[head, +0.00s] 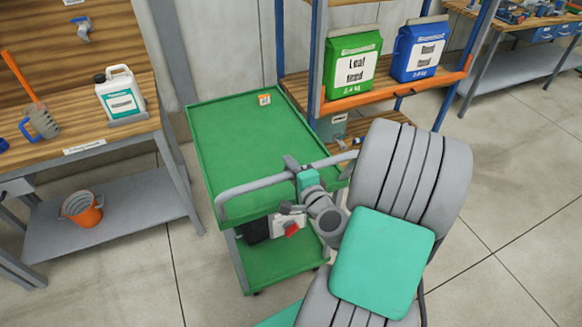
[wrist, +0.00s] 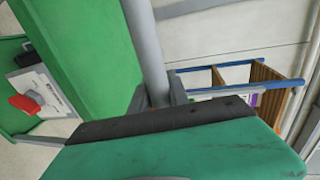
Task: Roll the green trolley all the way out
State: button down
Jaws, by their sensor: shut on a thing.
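The green trolley (head: 235,130) stands between the wooden workbench and the shelf rack in the head view, its grey push handle (head: 262,183) toward me. My gripper (head: 300,170) is shut on the handle bar near its right part. In the wrist view the grey bar (wrist: 150,50) runs down between the fingers of my gripper (wrist: 158,98), and the trolley's green side (wrist: 85,55) shows on the left. The trolley's lower deck (head: 275,258) is partly hidden by my arm. A small orange-and-white item (head: 264,99) sits on the top deck near its far edge.
The wooden bench (head: 85,130) with a white jug (head: 121,92) is close on the left; an orange bucket (head: 82,208) stands on its lower shelf. The rack (head: 400,90) with green and blue bags is close on the right. A white box with a red knob (head: 290,230) is under the top deck. Floor in front is clear.

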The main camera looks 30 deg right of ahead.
jog(key=c, duration=1.3)
grip_release()
jog(key=shift+o, duration=0.2)
jog(key=v, duration=0.7)
jog(key=shift+s+b, duration=0.4)
jog(key=shift+r, duration=0.1)
